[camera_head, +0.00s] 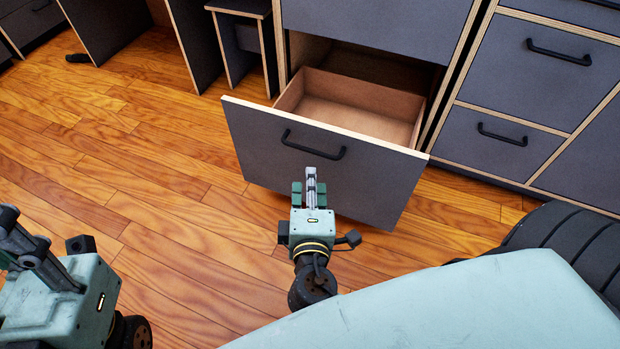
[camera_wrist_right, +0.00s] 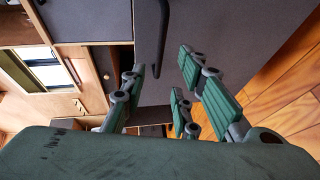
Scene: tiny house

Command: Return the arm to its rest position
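My right gripper (camera_head: 311,185) is in front of the pulled-out drawer (camera_head: 290,178), just below its black bar handle (camera_head: 312,146) in the head view. In the right wrist view the fingers of my right gripper (camera_wrist_right: 165,88) are spread apart with nothing between them. The drawer handle (camera_wrist_right: 162,40) runs up and down ahead of the fingers there, apart from them as far as I can tell. My left gripper (camera_head: 32,245) is at the left edge of the head view, partly cut off; its fingertips do not show clearly.
The open drawer's tray (camera_head: 345,105) is empty where it shows. Closed grey drawers with black handles (camera_head: 502,135) stand to the right. A desk-like unit (camera_head: 195,40) stands at the back left. The wooden floor (camera_head: 130,180) is clear on the left.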

